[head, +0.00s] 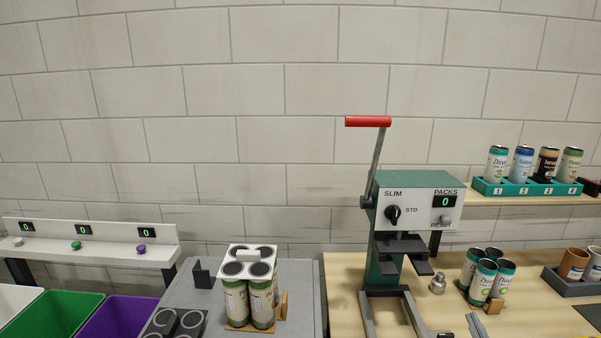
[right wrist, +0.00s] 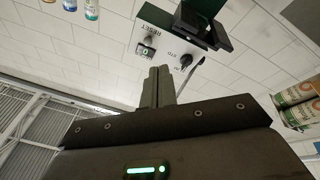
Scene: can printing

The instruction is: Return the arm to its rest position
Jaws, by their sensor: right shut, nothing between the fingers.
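My right gripper (right wrist: 158,88) shows in the right wrist view with its two fingers together and nothing between them. In the head view only a small grey part of it seems to show at the bottom edge, right of the press base. The green press (head: 388,240) stands on the wooden table, its red-handled lever (head: 368,122) raised. Its front panel (head: 418,208) has a knob, a RESET button and a display reading 0. The press also shows upside down in the right wrist view (right wrist: 205,22). My left gripper is not in view.
A white carrier (head: 248,254) with several cans stands on the grey table (head: 299,290). Several cans (head: 487,278) stand right of the press, near a small metal object (head: 438,284). A teal rack (head: 526,189) of cans sits on the shelf. Green (head: 52,315) and purple bins are at left.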

